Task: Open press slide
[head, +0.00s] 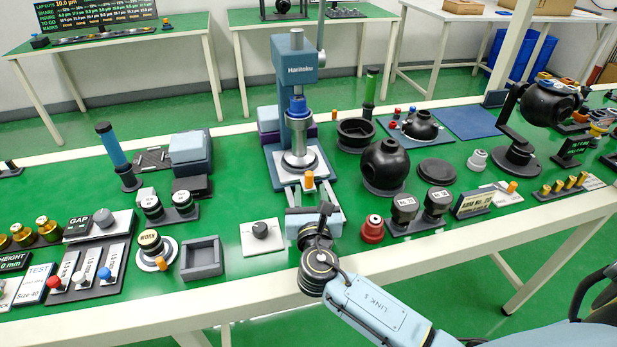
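The press (297,90) is a blue-grey column with a blue-collared ram, standing near the middle of the green bench. Its light slide plate (318,163) lies under the ram at the base. An upright orange knob (309,180) stands at the front of the slide. My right gripper (309,187) reaches in from the front, below the knob in the picture. Its two fingers look spread, one on each side of the knob, with a gap to it. Whether they touch anything lower down is hidden. My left gripper is not in view.
A black sphere housing (384,165) stands right of the press, and a red-topped part (373,228) is right of my wrist. A white plate with a black knob (262,232) and a grey tray (202,258) lie to the left. The bench's front edge passes under my arm.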

